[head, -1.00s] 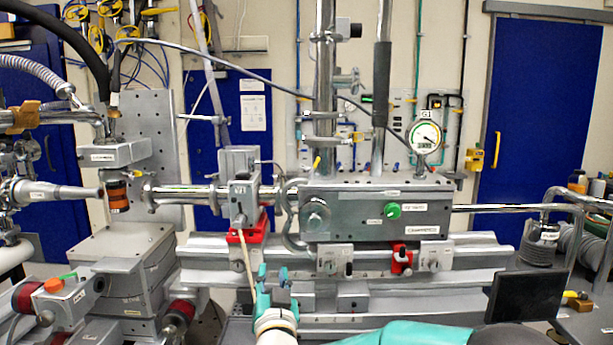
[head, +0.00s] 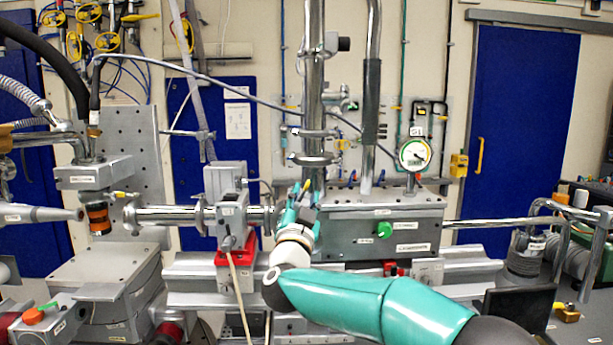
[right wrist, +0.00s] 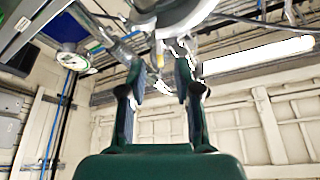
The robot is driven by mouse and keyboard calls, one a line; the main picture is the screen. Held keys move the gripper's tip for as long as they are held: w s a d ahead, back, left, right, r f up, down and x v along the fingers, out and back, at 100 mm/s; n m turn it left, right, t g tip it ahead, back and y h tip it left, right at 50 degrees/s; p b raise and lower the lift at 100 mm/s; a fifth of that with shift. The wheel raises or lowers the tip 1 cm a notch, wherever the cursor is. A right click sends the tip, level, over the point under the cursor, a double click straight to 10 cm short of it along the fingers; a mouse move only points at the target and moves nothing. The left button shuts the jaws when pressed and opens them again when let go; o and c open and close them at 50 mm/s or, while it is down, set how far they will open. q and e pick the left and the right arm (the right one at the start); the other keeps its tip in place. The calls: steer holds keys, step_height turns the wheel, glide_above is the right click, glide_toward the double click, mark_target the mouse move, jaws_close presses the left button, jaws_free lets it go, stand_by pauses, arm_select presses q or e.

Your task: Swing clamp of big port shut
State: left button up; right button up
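A thick vertical steel pipe (head: 314,85) rises from the grey box. A metal ring clamp (head: 315,159) sits around its lower part, with another ring fitting (head: 316,132) just above. I cannot tell which of these is the big port's clamp, or whether it is open. My right gripper (head: 305,190) is below the lower ring, at the box's left end, and partly covers what lies behind it. In the right wrist view its fingers (right wrist: 159,72) are apart, with rounded metal parts (right wrist: 180,18) just beyond the tips. I see no contact. My left gripper is out of view.
The grey box (head: 345,232) carries a green knob (head: 384,230) and a dial gauge (head: 414,154). A horizontal steel tube (head: 165,215) and a red-based block (head: 235,268) stand left of my gripper. A thin cable (head: 235,82) hangs across the scene.

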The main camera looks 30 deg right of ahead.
mark_target(307, 187)
steer(key=p+x, duration=0.1)
steer(key=x, duration=0.4)
steer(key=shift+p, duration=0.3)
jaws_close()
